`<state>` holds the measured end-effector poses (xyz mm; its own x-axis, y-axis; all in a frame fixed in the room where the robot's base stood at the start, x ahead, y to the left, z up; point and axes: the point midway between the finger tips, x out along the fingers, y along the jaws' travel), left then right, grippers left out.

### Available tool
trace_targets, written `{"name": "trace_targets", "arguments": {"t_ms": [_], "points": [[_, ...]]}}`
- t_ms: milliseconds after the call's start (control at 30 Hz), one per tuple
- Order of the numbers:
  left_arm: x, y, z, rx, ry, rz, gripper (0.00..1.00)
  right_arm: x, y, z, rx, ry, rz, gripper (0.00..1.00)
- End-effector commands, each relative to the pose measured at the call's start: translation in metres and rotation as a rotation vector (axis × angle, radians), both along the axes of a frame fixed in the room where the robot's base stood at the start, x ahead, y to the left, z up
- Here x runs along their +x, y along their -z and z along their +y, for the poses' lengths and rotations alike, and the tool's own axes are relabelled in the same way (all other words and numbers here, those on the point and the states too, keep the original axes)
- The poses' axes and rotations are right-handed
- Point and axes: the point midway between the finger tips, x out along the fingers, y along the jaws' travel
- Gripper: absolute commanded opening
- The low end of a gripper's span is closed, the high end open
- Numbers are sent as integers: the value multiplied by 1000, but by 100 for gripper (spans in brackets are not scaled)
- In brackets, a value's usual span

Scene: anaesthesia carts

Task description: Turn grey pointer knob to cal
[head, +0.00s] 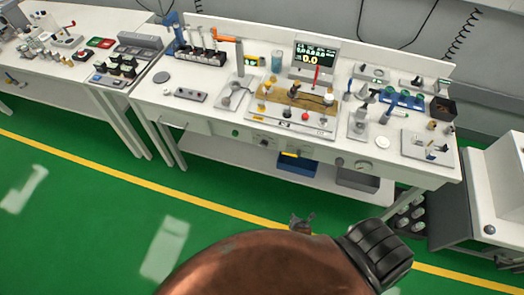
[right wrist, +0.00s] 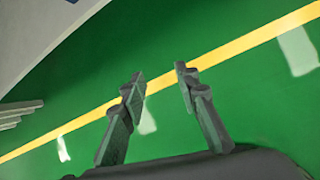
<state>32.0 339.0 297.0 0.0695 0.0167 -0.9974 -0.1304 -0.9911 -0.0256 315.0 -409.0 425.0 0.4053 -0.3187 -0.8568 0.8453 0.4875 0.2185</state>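A small grey knob-like control (head: 264,142) sits on the front panel of the white workbench (head: 200,119). It is too small for me to read a pointer or a "cal" mark, and I cannot tell for sure that it is the pointer knob. My right gripper (head: 302,222) is small in the head view, over the green floor in front of the bench and well apart from it. In the right wrist view my right gripper (right wrist: 160,75) has its two fingers spread with nothing between them. My left gripper is not in view.
Other fittings line the bench front, including a round white dial (head: 364,165). A display (head: 314,60) and several devices stand on top. A blue bin (head: 297,165) sits on the lower shelf. A white cabinet (head: 490,190) stands at the right. The green floor before the bench is free.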

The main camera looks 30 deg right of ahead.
Motion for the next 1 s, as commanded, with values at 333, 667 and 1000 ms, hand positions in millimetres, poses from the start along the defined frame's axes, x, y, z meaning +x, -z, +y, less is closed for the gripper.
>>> {"name": "trace_targets", "arguments": {"t_ms": [333, 667, 1000], "points": [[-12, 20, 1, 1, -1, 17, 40, 190, -214, 23, -1135, -988, 95, 29], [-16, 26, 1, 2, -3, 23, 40, 228, -318, 55, -1677, -1147, 245, 29], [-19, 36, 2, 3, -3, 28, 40, 271, -314, 36, -1688, -1150, 250, 29]]}}
